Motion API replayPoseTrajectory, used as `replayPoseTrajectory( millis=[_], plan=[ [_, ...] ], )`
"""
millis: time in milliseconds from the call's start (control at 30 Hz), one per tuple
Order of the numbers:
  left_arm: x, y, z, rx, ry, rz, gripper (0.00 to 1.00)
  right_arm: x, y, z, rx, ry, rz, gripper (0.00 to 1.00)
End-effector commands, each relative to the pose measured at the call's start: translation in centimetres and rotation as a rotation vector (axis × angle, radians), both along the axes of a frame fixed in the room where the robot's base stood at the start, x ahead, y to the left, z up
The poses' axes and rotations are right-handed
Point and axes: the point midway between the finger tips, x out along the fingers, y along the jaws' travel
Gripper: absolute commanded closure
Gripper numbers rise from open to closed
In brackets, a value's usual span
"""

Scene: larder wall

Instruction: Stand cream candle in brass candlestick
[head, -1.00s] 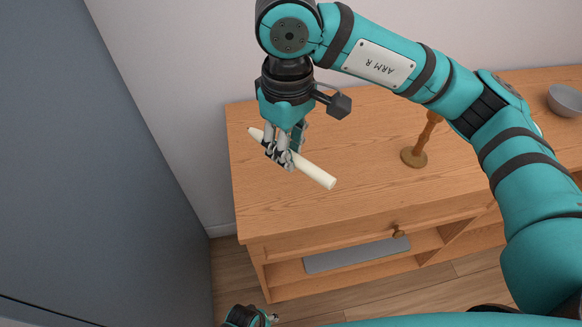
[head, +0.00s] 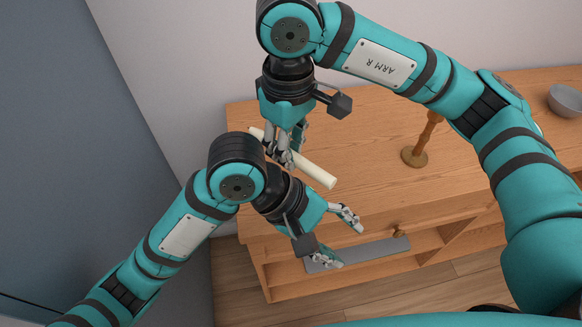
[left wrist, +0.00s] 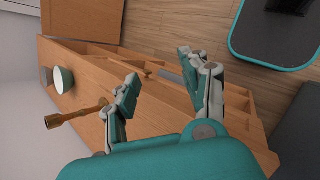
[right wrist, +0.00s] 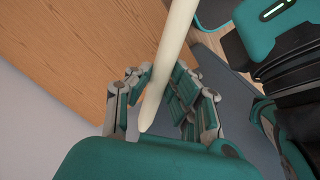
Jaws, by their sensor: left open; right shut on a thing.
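The cream candle (head: 318,172) is a long pale stick held slanting above the left part of the cabinet top. My right gripper (head: 284,155) is shut around it, and it also crosses between the fingers in the right wrist view (right wrist: 170,55). The brass candlestick (head: 414,157) stands upright on the cabinet top, right of the candle; my right arm hides its top. It shows sideways in the left wrist view (left wrist: 78,115). My left gripper (head: 347,246) is open and empty, in front of the cabinet's front edge, apart from the candle and candlestick.
The wooden cabinet (head: 350,205) has a drawer knob (head: 398,231) and open shelves below, with a flat grey thing (head: 380,251) inside. A grey bowl (head: 566,100) stands at the far right. A dark blue-grey panel (head: 90,130) rises at left. The top around the candlestick is clear.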

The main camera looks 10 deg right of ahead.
Motion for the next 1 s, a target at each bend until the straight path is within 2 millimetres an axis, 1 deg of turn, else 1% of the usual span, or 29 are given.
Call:
replayPoseTrajectory(
  millis=[33, 100, 200, 333, 400, 500, 633, 733, 867, 1000],
  plan=[
    [0.9, 0.7, 2.3, 0.018, -0.06, 0.02, 0.54, 0.0, 0.0, 0.0, 0.0, 0.0, 0.0, 1.0],
    [1.5, 1.6, 5.1, 0.047, -0.124, 0.058, 0.54, 0.0, 0.0, 0.0, 0.0, 0.0, 0.0, 1.0],
    [2.0, 3.1, 8.8, 0.084, -0.219, 0.12, 0.54, 0.0, 0.0, 0.0, 0.0, 0.0, 0.0, 1.0],
    [2.1, 4.9, 12.4, 0.116, -0.333, 0.205, 0.54, 0.0, 0.0, 0.0, 0.0, 0.0, 0.0, 1.0],
    [2.0, 5.7, 13.9, 0.126, -0.383, 0.245, 0.54, 0.0, 0.0, 0.0, 0.0, 0.0, 0.0, 1.0],
    [1.9, 6.6, 15.3, 0.133, -0.436, 0.29, 0.54, 0.0, 0.0, 0.0, 0.0, 0.0, 0.0, 1.0],
    [1.9, 7.2, 16.2, 0.136, -0.471, 0.324, 0.54, 0.0, 0.0, 0.0, 0.0, 0.0, 0.0, 1.0],
    [2.0, 7.1, 16.0, 0.138, -0.474, 0.332, 0.54, 0.0, 0.0, 0.0, 0.0, 0.0, 0.0, 1.0],
    [2.5, 6.2, 14.6, 0.138, -0.469, 0.332, 0.54, 0.0, 0.0, 0.0, 0.0, 0.0, 0.0, 1.0],
    [3.5, 5.0, 12.4, 0.139, -0.465, 0.331, 0.54, 0.0, 0.0, 0.0, 0.0, 0.0, 0.0, 1.0]
  ],
)
